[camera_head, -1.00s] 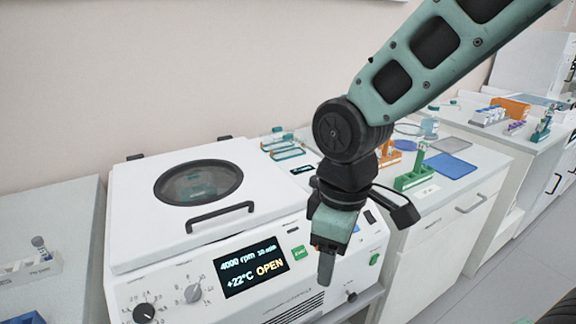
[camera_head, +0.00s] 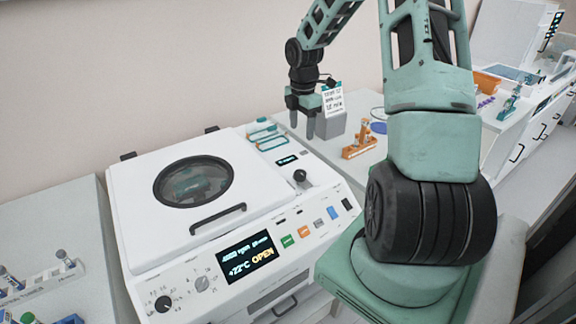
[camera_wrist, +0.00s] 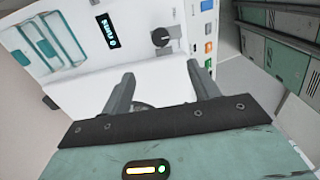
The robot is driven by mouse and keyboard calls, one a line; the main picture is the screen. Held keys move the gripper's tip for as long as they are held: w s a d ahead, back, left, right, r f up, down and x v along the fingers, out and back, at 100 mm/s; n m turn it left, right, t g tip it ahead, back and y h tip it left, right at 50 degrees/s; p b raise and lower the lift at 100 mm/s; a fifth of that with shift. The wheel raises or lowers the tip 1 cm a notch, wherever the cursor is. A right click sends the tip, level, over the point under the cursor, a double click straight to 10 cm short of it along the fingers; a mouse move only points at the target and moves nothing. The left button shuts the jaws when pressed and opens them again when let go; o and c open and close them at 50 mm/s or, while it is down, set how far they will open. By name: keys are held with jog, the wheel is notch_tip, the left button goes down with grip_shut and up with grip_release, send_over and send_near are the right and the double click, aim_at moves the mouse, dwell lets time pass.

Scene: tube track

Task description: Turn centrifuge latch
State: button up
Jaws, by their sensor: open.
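My gripper (camera_head: 303,128) is open and empty, pointing down above and behind the knob in the head view. In the wrist view, the spread fingers (camera_wrist: 161,74) are apart from the knob.
Teal-edged racks (camera_head: 264,134) lie on the centrifuge's back right part. A grey box with a written label (camera_head: 332,105) and an orange rack (camera_head: 359,143) stand on the bench at the right. Tube racks (camera_head: 40,285) are at the left. My arm covers the right side.

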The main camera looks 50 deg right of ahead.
aim_at(300, 172)
notch_tip(300, 172, down, 17)
jog(key=p, duration=0.4)
jog(key=shift+r, duration=0.1)
jog(key=shift+c, duration=0.3)
jog(key=c, duration=0.9)
